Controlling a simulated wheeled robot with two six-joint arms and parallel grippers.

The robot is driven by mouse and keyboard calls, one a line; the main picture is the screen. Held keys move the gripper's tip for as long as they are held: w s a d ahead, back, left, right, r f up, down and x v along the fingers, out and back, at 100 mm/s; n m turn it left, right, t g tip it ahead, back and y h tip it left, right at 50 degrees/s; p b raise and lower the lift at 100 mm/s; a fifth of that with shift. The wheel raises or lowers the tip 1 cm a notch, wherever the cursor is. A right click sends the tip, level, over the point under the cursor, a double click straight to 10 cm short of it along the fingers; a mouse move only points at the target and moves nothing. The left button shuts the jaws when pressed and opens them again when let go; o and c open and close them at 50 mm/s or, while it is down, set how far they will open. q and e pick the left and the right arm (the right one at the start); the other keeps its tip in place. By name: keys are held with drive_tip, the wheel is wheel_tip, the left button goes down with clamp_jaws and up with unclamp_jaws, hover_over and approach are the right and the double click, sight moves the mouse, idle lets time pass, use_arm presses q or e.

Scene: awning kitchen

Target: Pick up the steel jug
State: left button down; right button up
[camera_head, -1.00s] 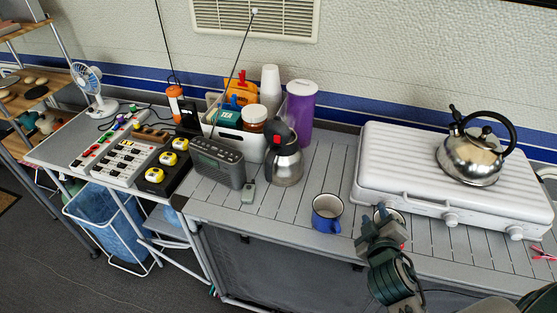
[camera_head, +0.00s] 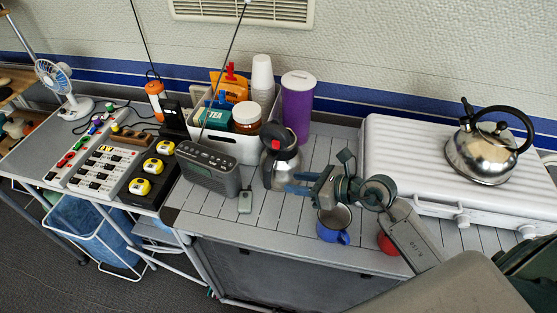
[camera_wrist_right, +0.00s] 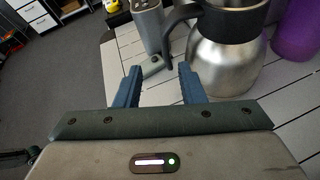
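The steel jug (camera_head: 287,170), with a dark lid, a red button and a black handle, stands upright on the slatted grey table. It also shows large in the right wrist view (camera_wrist_right: 226,62), its black handle facing my gripper. My right gripper (camera_head: 291,184) is beside the jug's lower right in the head view. In the right wrist view, its two blue fingers (camera_wrist_right: 158,82) are apart with nothing between them, just short of the handle. Whether a finger touches the jug cannot be told. My left gripper is not in view.
A grey radio (camera_head: 209,169) and small grey device (camera_head: 245,201) are left of the jug. A white bin (camera_head: 240,146) and purple container (camera_head: 298,105) stand behind. A blue mug (camera_head: 333,228) and partly hidden red mug (camera_head: 388,243) are near the front edge. A white stove (camera_head: 400,160) is right.

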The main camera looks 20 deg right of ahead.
sight(267, 181)
drive_tip(key=p+x, duration=0.2)
drive_tip(key=x, duration=0.4)
drive_tip(key=shift+w, duration=0.25)
drive_tip(key=p+x, duration=0.2)
drive_tip(key=x, duration=0.1)
drive_tip(key=shift+w+f, duration=0.15)
drive_tip(key=shift+w, duration=0.2)
drive_tip(key=shift+w+a+f, duration=0.25)
drive_tip(key=shift+s, duration=0.1)
clamp_jaws()
